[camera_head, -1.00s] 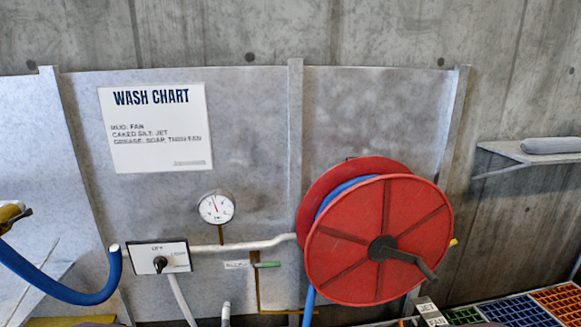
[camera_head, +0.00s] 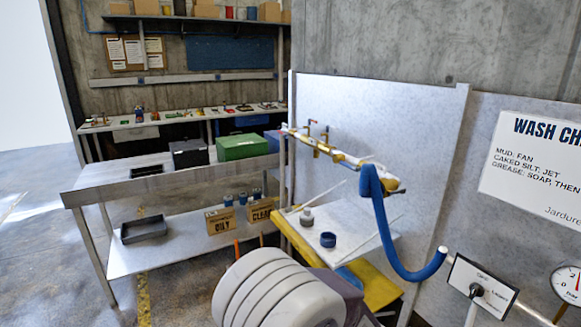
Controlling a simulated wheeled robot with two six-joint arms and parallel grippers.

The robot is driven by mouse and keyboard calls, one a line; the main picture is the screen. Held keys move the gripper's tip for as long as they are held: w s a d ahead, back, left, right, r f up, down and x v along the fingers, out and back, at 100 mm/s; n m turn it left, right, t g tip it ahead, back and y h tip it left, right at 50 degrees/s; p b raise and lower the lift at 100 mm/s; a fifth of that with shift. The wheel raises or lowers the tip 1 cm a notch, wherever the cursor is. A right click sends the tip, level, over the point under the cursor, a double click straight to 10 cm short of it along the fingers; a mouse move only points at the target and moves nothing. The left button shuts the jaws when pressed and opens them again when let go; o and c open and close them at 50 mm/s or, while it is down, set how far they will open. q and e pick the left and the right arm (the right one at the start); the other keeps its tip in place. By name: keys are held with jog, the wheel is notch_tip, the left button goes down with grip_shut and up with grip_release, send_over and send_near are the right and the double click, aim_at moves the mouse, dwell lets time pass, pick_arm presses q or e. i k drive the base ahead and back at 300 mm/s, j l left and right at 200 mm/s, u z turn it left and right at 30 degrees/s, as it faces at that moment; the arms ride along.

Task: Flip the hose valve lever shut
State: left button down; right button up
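A white pipe with brass fittings (camera_head: 345,158) runs along the splash panel in the middle right. Neither gripper shows.
A steel bench (camera_head: 90,195) with a green box (camera_head: 241,146) stands at the left. A yellow-edged stand (camera_head: 377,292) with a blue cup (camera_head: 328,239) is below the pipe. The wash chart (camera_head: 540,165) and a gauge (camera_head: 567,284) are at the right. Floor at far left is clear.

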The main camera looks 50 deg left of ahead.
aim_at(344, 165)
jog(key=l+u, duration=0.1)
jog(key=u, duration=0.35)
jog(key=l+u, duration=0.1)
jog(key=u, duration=0.35)
jog(key=l+u, duration=0.15)
jog(key=u, duration=0.3)
jog(key=j, duration=0.25)
jog(key=i+j+z, duration=0.15)
jog(key=j+z, duration=0.15)
jog(key=j, duration=0.85)
jog(key=j+z, duration=0.35)
jog(key=j, duration=0.75)
jog(key=i+j+z, duration=0.1)
jog(key=i+j, duration=0.15)
jog(key=i+j+z, duration=0.1)
jog(key=j, duration=0.3)
jog(key=i+j+z, duration=0.1)
jog(key=i+j, duration=0.2)
jog(key=i+j+z, duration=0.1)
jog(key=j, duration=0.3)
jog(key=i+j+z, duration=0.15)
jog(key=i+j, duration=0.3)
jog(key=i+z, duration=0.05)
